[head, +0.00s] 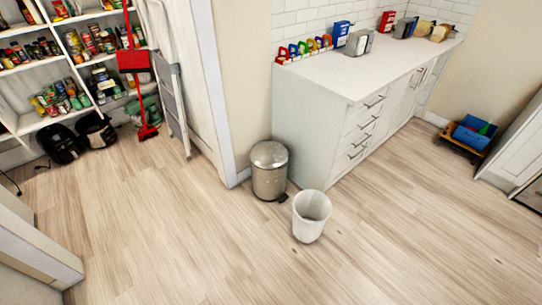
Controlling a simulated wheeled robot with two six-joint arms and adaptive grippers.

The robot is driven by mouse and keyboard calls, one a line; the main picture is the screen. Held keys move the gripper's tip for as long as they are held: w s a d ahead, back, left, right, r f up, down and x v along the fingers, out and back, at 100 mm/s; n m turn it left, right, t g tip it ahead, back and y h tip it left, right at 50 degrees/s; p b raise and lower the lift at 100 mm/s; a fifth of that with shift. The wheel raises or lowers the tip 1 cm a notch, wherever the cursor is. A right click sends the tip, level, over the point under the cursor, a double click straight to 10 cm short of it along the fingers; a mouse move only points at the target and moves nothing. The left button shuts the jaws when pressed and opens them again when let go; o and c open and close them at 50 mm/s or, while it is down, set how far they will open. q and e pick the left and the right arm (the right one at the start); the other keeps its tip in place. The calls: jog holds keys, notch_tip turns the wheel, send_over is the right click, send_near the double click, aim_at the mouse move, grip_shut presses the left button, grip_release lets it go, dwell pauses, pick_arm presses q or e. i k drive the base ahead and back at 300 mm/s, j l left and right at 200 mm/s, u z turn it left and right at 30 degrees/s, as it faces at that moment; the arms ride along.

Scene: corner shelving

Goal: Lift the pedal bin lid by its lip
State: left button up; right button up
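The pedal bin (270,178) is a metal cylinder standing on the wooden floor, close to the wall corner and the left end of the white cabinet. Its domed lid (268,153) looks shut. A dark pedal (282,197) sticks out at its foot on the right. The lid's lip is too small to make out clearly. Neither of my grippers shows in the head view.
An open white wastebasket (311,225) stands just in front and right of the pedal bin. The white cabinet (310,120) is behind it. A red broom (140,100) and a folded stepladder (172,100) are at left. The foreground floor (190,250) is clear.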

aim_at(265, 155)
jog(key=i+l, duration=0.25)
jog(key=i, duration=0.2)
jog(key=i+l, duration=0.2)
jog(key=i, duration=0.25)
jog(key=i+l, duration=0.25)
jog(key=i, duration=0.2)
